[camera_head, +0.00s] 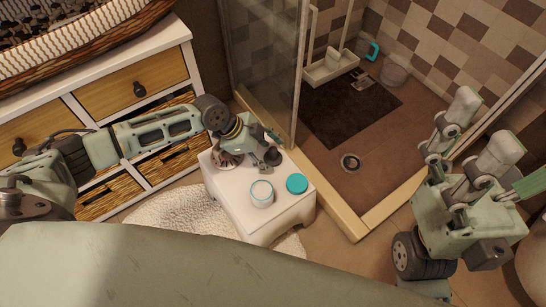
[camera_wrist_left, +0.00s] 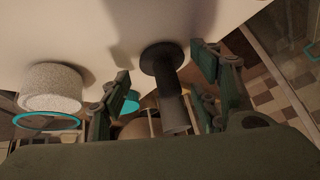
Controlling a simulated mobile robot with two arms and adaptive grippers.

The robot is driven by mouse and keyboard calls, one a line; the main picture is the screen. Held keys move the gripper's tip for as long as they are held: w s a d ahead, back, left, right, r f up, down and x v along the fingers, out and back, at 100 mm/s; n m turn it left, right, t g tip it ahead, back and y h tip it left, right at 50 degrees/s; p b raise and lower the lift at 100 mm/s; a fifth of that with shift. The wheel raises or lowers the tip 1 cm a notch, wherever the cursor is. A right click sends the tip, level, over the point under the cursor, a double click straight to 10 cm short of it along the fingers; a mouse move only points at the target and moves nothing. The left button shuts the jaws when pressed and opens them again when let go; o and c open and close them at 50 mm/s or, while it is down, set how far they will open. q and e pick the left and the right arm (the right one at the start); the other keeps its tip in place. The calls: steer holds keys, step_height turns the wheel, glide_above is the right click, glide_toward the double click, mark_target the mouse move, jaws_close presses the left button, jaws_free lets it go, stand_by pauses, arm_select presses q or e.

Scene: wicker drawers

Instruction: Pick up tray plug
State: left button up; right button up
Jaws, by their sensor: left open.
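The tray plug (camera_head: 272,157) is dark and stands on the white stool (camera_head: 240,213), near its back edge. In the left wrist view the plug (camera_wrist_left: 171,100) shows as a black disc against the stool top with a dark stem. My left gripper (camera_head: 256,153) is open at the plug, partly hidden by its own wrist. In the left wrist view its fingers (camera_wrist_left: 160,88) are spread on either side of the stem, with gaps visible. My right gripper (camera_head: 474,135) is raised at the right, its two fingers apart and empty.
A jar (camera_head: 262,195) with a teal rim and a teal lid (camera_head: 297,183) are on the stool. Wicker drawers (camera_head: 136,92) are at the left. A shower with a glass panel (camera_head: 265,65), raised edge (camera_head: 350,222) and drain (camera_head: 350,162) lies behind. A rug (camera_head: 170,208) lies below.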

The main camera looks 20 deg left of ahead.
arm_select(q)
steer(key=shift+w+d+f, duration=0.1)
steer(key=shift+d+f, duration=0.25)
steer(key=shift+f, duration=0.3)
steer(key=shift+c, duration=0.3)
